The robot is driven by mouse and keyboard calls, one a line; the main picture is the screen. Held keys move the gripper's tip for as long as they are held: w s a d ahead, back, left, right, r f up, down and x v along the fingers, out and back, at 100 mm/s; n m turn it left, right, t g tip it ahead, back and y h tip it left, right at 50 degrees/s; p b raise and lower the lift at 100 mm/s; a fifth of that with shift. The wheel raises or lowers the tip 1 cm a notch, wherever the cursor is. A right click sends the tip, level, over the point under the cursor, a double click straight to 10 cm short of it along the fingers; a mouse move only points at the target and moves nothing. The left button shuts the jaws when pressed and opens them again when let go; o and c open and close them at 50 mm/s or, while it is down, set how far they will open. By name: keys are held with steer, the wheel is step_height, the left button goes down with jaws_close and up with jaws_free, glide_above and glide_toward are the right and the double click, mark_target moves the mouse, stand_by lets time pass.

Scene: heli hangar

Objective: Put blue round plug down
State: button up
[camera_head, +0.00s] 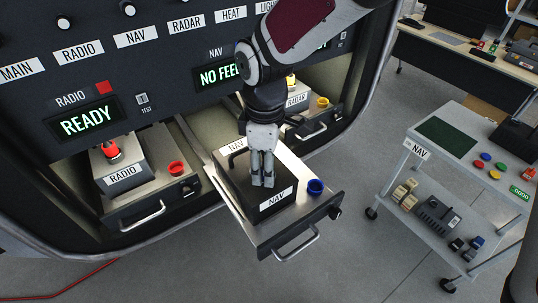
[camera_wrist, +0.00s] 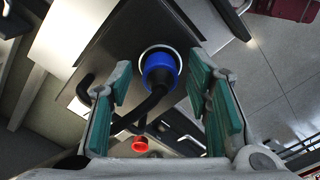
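The blue round plug (camera_wrist: 160,72), with a black cable, sits within a white ring on a dark surface in the wrist view. In the head view it is hidden, apparently behind my gripper. My gripper (camera_head: 263,184) points down over the dark NAV box (camera_head: 277,202) in the pulled-out drawer. In the wrist view my gripper (camera_wrist: 165,88) is open, its teal pads on either side of the plug and apart from it. A blue round holder (camera_head: 315,187) stands on the drawer at the right of the box.
The RADIO drawer (camera_head: 150,206) on the left holds a RADIO box (camera_head: 121,175) with a red plug and a red holder (camera_head: 177,168). A RADAR drawer is behind my arm. A NAV cart (camera_head: 457,137) with coloured discs stands at right. Floor between is clear.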

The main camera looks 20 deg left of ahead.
step_height(320, 180, up, 11)
steer(key=shift+w+f+b, duration=0.1)
steer(key=shift+f+b, duration=0.1)
steer(key=shift+b, duration=0.8)
steer(key=d+r+m+t, duration=0.1)
steer(key=d+r+m, duration=0.25)
steer(key=d, duration=0.45)
steer(key=d+r+m+t, duration=0.25)
steer(key=d+m, duration=0.25)
steer(key=d, duration=0.3)
steer(key=s+d+m+t, duration=0.2)
steer(key=s+d+m, duration=0.7)
steer(key=d, duration=0.5)
steer(key=shift+s+d+m, duration=0.2)
steer(key=shift+d+m, duration=0.05)
steer(key=shift+m, duration=0.5)
